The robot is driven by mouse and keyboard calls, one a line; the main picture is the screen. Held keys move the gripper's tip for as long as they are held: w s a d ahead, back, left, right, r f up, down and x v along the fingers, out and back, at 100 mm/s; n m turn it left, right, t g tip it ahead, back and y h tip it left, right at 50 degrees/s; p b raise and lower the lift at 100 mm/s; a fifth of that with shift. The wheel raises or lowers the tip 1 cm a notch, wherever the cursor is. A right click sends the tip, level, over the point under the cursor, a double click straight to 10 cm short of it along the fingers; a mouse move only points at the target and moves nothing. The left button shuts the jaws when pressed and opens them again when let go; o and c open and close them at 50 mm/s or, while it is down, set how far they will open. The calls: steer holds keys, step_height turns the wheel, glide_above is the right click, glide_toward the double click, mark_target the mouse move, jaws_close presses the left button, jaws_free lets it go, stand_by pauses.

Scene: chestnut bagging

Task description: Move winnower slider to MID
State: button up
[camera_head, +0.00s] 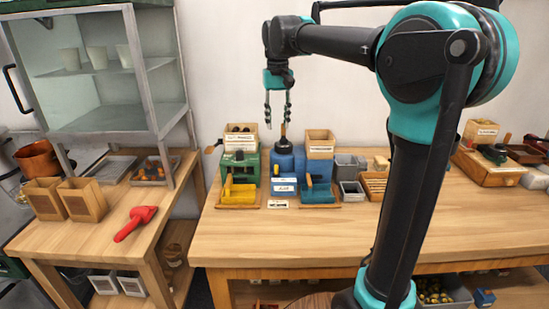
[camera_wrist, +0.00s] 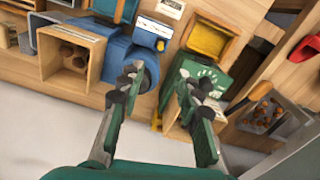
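My gripper (camera_head: 278,122) hangs pointing down above the machines on the main bench. Its two dark fingers are apart with nothing between them, as the wrist view also shows (camera_wrist: 160,86). Below it stands a blue machine (camera_head: 283,163) with a white label and a rounded housing, which also shows in the wrist view (camera_wrist: 118,58). A green machine (camera_head: 241,168) with a wooden hopper and yellow tray stands left of it; in the wrist view it is on the right (camera_wrist: 205,70). I cannot clearly tell which part is the winnower slider or read its setting.
A wooden box (camera_head: 320,144) tops the blue unit's right side. Grey bins (camera_head: 350,190) stand further right. The main bench (camera_head: 300,238) has a clear front.

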glide_toward(276, 170)
steer(key=f, duration=0.8)
steer(key=shift+w+d+f, duration=0.1)
steer(key=shift+w+f, duration=0.05)
steer(key=shift+w, duration=0.2)
steer(key=shift+c, duration=0.5)
jaws_close()
